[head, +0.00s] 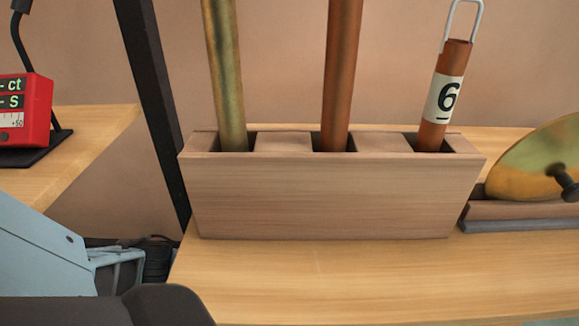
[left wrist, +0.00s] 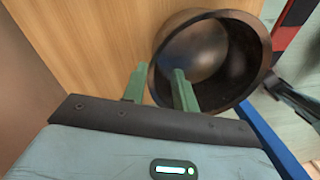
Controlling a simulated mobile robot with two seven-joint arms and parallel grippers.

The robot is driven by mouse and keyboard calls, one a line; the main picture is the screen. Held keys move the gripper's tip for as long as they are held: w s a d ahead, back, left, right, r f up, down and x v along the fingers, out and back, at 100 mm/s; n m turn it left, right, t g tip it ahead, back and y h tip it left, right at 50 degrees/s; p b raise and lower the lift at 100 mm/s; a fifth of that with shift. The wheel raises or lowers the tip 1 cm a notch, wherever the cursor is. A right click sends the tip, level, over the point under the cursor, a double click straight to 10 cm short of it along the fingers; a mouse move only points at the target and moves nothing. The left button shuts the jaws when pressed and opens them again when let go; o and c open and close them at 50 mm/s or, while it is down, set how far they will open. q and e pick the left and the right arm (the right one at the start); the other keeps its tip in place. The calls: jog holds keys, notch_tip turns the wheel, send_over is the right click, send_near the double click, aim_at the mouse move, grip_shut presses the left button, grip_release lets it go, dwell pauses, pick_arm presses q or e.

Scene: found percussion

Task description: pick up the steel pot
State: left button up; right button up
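The steel pot (left wrist: 240,62) is a dark, round, open vessel in the left wrist view. Its mouth faces the camera, and it is at the edge of a wooden surface. My left gripper (left wrist: 159,69) is open, with its two green fingers apart. One finger is just outside the pot's left rim and the other overlaps the mouth, so the rim lies between them in the picture. I cannot tell whether either finger touches the wall. The pot does not show in the head view. My right gripper is in neither view.
In the head view a wooden block holder (head: 325,195) stands on a wooden table (head: 330,280), with a brassy tube (head: 226,75), a copper tube (head: 342,75) and a tube marked 6 (head: 446,95). A yellow cymbal-like disc (head: 530,165) is at right, a red device (head: 22,110) at left.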

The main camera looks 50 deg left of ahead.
pick_arm(q)
jog(key=shift+w+f+b, duration=0.15)
jog(key=shift+f+b, duration=1.45)
jog(key=shift+f, duration=1.65)
jog(key=shift+r, duration=0.1)
grip_shut()
